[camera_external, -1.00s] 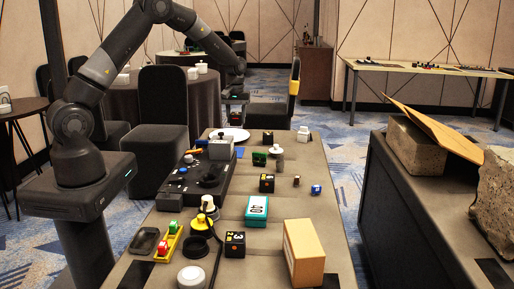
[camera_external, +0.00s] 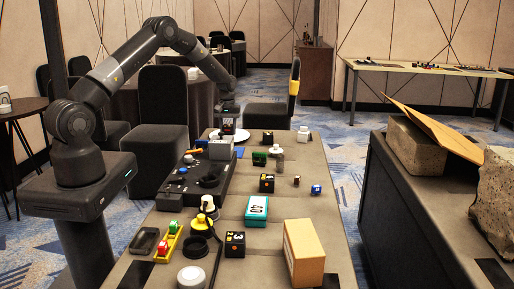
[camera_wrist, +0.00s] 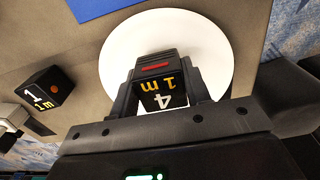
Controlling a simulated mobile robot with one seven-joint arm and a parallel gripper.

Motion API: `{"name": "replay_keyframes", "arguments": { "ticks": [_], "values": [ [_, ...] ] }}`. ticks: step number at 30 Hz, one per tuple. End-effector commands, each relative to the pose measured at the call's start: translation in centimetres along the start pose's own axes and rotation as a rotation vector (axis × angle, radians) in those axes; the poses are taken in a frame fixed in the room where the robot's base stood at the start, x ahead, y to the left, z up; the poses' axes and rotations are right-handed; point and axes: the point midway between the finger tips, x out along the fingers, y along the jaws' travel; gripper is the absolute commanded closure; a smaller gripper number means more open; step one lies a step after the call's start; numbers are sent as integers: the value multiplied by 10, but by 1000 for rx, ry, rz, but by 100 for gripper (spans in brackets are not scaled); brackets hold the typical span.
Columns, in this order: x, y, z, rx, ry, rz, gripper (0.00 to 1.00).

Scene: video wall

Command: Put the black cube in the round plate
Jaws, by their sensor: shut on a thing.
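The black cube (camera_wrist: 160,82), marked with a yellow 1m, a white 4 and a red bar, sits between the fingers of my gripper (camera_wrist: 164,92) in the wrist view. My gripper is shut on it. The round white plate (camera_wrist: 205,42) lies behind and below the cube in that view. In the external view my gripper (camera_external: 228,128) is low over the plate (camera_external: 241,136) at the far end of the table. I cannot tell whether the cube touches the plate.
Another black cube (camera_wrist: 44,88) lies left of the plate in the wrist view. A grey box (camera_external: 220,149) on a black panel (camera_external: 196,185) stands just in front of the plate. More black cubes (camera_external: 235,245), a teal box (camera_external: 256,210) and a cardboard box (camera_external: 303,252) are nearer.

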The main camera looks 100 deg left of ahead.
Motion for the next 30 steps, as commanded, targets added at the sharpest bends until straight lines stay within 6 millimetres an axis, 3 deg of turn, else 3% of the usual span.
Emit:
{"name": "replay_keyframes", "arguments": {
  "ticks": [4,14,15,23,30],
  "values": [
    [20,0,0,-2,-1,0,80],
    [22,0,0,-1,0,0,80],
    [23,0,0,-1,0,0,56],
    [22,0,0,-1,0,0,35],
    [22,0,0,-1,1,0,35]
  ]
}}
